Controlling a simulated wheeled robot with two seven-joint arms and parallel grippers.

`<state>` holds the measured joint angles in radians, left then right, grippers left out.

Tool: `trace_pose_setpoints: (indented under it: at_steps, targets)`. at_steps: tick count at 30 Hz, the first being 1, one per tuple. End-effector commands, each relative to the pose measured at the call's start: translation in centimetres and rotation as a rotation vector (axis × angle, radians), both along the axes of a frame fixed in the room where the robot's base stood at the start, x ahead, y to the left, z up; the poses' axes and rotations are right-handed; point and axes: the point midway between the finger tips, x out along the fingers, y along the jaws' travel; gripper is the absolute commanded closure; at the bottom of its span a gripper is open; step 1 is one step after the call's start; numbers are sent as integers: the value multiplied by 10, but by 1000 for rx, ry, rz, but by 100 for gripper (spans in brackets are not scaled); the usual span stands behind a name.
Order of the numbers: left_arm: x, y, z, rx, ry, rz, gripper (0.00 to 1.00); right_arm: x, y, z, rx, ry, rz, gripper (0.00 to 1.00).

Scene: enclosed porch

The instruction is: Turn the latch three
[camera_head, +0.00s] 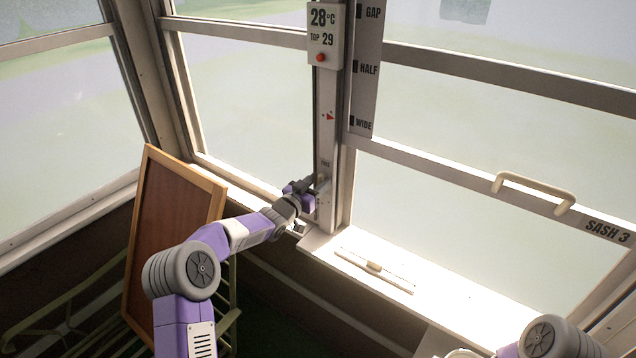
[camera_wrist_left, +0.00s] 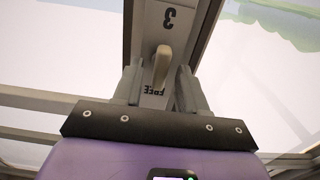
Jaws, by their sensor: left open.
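Latch three is a short beige lever (camera_wrist_left: 162,64) on the grey post, with a "3" above it and the word "FREE" below it in the left wrist view. My left gripper (camera_wrist_left: 158,72) is open, with one finger on each side of the lever; I cannot tell whether either finger touches it. In the head view, my left gripper (camera_head: 308,190) is at the lower part of the window post (camera_head: 326,130) and mostly hides the latch. My right gripper is out of view.
Sash 3 (camera_head: 608,231) with its beige handle (camera_head: 535,192) is right of the post. A display (camera_head: 326,36) reads 28°C, TOP 29. A GAP, HALF, WIDE scale (camera_head: 366,70) is beside it. A framed board (camera_head: 170,225) leans at left.

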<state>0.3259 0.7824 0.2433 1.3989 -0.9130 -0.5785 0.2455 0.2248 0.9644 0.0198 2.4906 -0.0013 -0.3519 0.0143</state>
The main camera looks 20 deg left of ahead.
Motion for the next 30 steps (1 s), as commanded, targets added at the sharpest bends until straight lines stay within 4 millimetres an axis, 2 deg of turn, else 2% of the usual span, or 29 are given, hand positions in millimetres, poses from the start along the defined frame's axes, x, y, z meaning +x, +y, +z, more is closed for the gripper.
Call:
trace_pose_setpoints:
  at_steps: [10, 18, 30]
  targets:
    - [3, -1, 0, -1, 0, 0, 58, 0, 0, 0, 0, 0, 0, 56]
    - [3, -1, 0, -1, 0, 0, 100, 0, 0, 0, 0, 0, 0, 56]
    - [3, -2, -1, 36, -13, 0, 100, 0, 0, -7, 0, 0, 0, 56]
